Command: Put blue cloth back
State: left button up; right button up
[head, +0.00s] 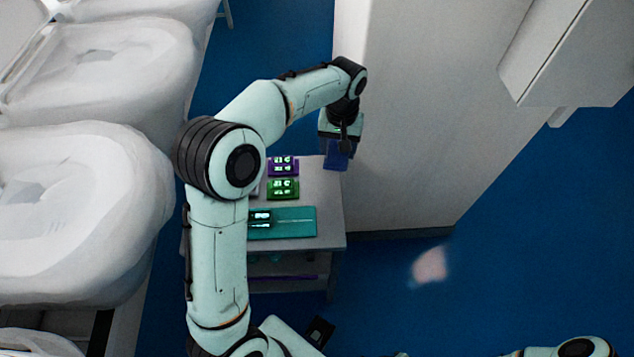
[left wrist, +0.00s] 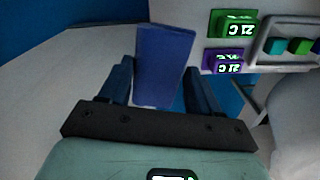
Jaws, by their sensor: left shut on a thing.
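The blue cloth (head: 337,155) is a small dark blue block-like piece at the far right corner of a small grey trolley table (head: 329,218). My left gripper (head: 345,143) is shut on it from above. In the left wrist view the cloth (left wrist: 165,62) stands between the two fingers of my left gripper (left wrist: 158,88). Whether the cloth touches the table top cannot be told. My right gripper is not in view; only a part of my right arm shows at the bottom right.
On the table lie a purple device (head: 283,166), a green device (head: 283,189) and a teal tray-like piece (head: 298,222). A white wall panel (head: 420,130) stands right beside the table. White toilets (head: 75,215) line the left. Blue floor (head: 540,230) is open at the right.

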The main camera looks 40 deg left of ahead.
pick_arm(q)
jog(key=s+a+r+n, duration=0.2)
jog(key=a+r, duration=0.2)
jog(key=r, duration=0.2)
jog(key=b, duration=0.3)
send_over(318, 183)
notch_tip(318, 183, down, 13)
jog(key=shift+f+b, duration=0.3)
jog(key=shift+f, duration=3.05)
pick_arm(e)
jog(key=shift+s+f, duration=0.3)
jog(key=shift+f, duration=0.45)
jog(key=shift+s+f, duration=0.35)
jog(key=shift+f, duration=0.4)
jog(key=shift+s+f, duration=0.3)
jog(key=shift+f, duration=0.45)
pick_arm(q)
jog(key=shift+f, duration=0.2)
jog(key=o, duration=0.9)
jog(key=shift+o, duration=0.2)
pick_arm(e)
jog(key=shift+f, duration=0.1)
pick_arm(q)
jog(key=shift+r, duration=0.1)
